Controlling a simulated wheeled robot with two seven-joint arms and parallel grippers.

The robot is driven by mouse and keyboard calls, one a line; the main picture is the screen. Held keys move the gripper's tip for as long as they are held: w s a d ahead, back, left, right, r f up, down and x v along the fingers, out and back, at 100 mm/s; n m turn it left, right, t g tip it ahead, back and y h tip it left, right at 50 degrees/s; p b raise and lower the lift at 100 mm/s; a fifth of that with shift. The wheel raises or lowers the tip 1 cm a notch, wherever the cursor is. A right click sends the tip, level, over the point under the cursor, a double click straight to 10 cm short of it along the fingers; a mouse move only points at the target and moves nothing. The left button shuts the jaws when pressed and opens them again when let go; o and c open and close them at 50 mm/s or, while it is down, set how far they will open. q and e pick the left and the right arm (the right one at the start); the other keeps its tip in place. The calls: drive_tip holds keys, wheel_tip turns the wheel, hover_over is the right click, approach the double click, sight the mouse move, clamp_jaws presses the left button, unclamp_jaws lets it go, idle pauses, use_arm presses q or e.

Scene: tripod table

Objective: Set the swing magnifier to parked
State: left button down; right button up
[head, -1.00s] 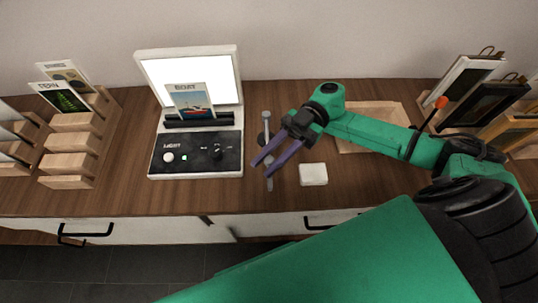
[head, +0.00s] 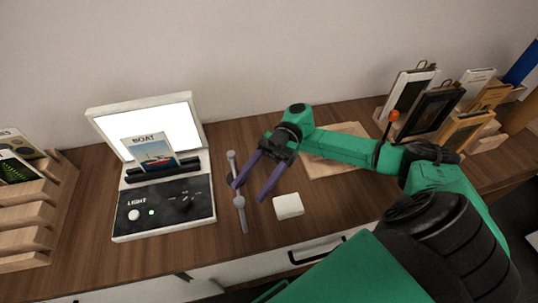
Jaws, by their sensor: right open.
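A slim grey metal rod with a round knob (head: 240,202) stands or lies just right of the light box; it may be part of the swing magnifier, but no lens can be made out. My right gripper (head: 248,192) reaches in from the right with its two purple fingers spread. One fingertip is close to the rod and the other is to its right, with nothing held between them. Whether a finger touches the rod cannot be told. An orange-tipped dark stick (head: 393,116) rises behind my right forearm, its base hidden. My left gripper is out of view.
The light box (head: 165,208) with lit screen and a BOAT card (head: 153,151) stands left. A white block (head: 288,206) lies right of the fingers. A wooden tray (head: 350,131) is partly behind my arm. Framed pictures (head: 437,113) stand right; a wooden card rack (head: 35,215) stands left.

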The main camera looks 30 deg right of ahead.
drive_tip(key=b+v, duration=0.3)
drive_tip(key=v, duration=0.7)
drive_tip(key=shift+d, duration=0.15)
